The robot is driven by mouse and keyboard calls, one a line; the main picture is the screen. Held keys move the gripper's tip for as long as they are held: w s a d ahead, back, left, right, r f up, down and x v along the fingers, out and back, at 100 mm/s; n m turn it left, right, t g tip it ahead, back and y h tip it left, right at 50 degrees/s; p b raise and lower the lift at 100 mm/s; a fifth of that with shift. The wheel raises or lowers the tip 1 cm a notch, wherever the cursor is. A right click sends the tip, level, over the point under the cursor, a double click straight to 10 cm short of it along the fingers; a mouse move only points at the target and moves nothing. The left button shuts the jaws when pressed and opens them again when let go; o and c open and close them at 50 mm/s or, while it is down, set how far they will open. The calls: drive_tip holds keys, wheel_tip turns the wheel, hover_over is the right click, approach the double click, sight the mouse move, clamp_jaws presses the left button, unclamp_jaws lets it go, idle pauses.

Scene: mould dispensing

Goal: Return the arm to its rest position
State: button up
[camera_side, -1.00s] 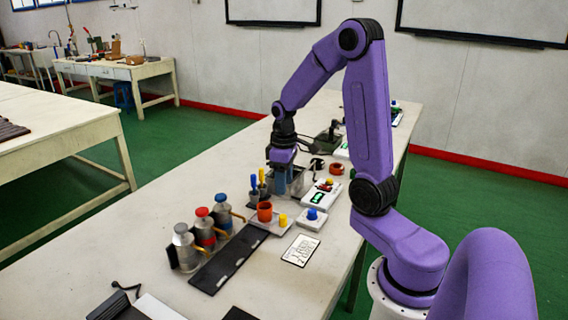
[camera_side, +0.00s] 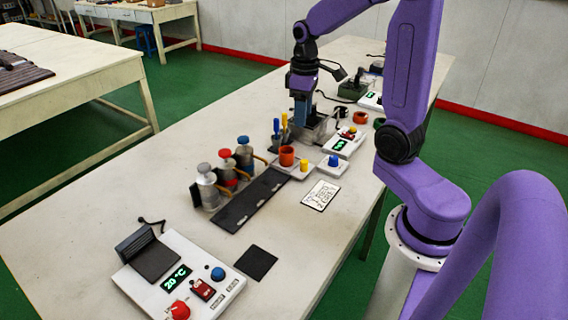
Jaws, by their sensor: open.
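My gripper (camera_side: 301,118) hangs from my purple arm with its fingers pointing down, at the grey metal bin (camera_side: 319,130) toward the far part of the long bench. The jaws are open, and I see nothing held between them. The fingers hide part of the bin. From this angle I cannot tell whether the fingertips are inside the bin or just in front of it.
Three capped canisters stand beside a black strip (camera_side: 250,200). A temperature unit (camera_side: 205,270) is at the front.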

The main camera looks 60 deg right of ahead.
drive_tip(key=s+a+n, duration=0.2)
drive_tip(key=s+a, duration=0.1)
drive_tip(key=a, duration=0.3)
drive_tip(key=s+a+n, duration=0.3)
drive_tip(key=s+a, duration=0.1)
drive_tip(key=a, duration=0.3)
drive_tip(key=s+a+n, duration=0.4)
drive_tip(key=s+a, duration=0.1)
drive_tip(key=s, duration=0.8)
drive_tip(key=shift+s+a+f, duration=0.15)
drive_tip(key=shift+s+f, duration=0.05)
drive_tip(key=shift+s, duration=0.2)
drive_tip(key=shift+o, duration=0.4)
